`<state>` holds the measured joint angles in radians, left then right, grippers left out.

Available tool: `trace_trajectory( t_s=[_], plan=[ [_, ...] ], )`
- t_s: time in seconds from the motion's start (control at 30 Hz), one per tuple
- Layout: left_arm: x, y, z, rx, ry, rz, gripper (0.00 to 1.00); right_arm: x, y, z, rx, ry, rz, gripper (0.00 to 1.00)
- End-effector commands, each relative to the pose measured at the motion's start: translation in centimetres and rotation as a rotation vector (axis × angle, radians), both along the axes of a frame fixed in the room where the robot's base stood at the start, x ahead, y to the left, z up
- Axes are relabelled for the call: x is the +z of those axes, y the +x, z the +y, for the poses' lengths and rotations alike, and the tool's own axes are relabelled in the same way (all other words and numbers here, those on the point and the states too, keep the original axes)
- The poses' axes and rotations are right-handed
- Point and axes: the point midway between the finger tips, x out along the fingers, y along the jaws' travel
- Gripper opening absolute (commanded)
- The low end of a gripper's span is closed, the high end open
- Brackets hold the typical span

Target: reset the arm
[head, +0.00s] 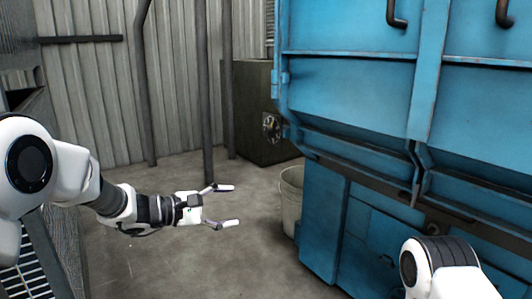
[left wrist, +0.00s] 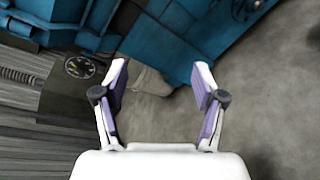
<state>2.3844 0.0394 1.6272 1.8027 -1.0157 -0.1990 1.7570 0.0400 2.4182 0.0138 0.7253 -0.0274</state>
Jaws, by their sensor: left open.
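My left gripper (head: 226,206) reaches in from the left in the head view, over the concrete floor. Its two fingers are spread apart with nothing between them. It also shows in the left wrist view (left wrist: 160,82), open and empty, with the floor and a pale bucket beyond the fingers. My right arm (head: 448,270) shows only in part at the lower right of the head view. The right gripper is out of the picture.
A large blue machine (head: 360,150) fills the right side. A pale bucket (head: 291,195) stands on the floor against it. A dark cabinet (head: 255,110) with a round dial (head: 271,128) stands behind. Bare floor (head: 190,265) lies below my left gripper.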

Motion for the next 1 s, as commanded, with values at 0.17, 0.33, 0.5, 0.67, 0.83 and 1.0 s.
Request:
trace_trajectory(
  t_s=[0.17, 0.33, 0.5, 0.67, 0.83, 1.0],
  plan=[
    [-2.6, -5.8, 0.3, -0.079, 0.157, 0.275, 0.7, 12.6, -0.2, 0.0, 0.001, 0.001, 0.006, 0.4],
    [-7.1, -16.3, 2.4, -0.211, 0.397, 0.546, 0.7, 21.4, -0.6, 0.1, 0.0, 0.002, 0.016, 0.4],
    [-8.1, -29.6, 6.6, -0.422, 0.687, 0.753, 0.7, 29.7, -1.0, 0.1, -0.001, 0.005, 0.027, 0.4],
    [-6.4, -39.6, 11.2, -0.649, 0.929, 0.808, 0.7, 35.1, -1.4, 0.1, -0.003, 0.006, 0.037, 0.4],
    [-3.1, -46.8, 15.6, -0.902, 1.148, 0.701, 0.7, 39.8, -1.7, 0.2, -0.005, 0.008, 0.047, 0.4],
    [-3.1, -47.9, 17.4, -1.062, 1.302, 0.379, 0.7, 39.9, -2.0, 0.2, -0.009, 0.011, 0.056, 0.4]
  ],
)
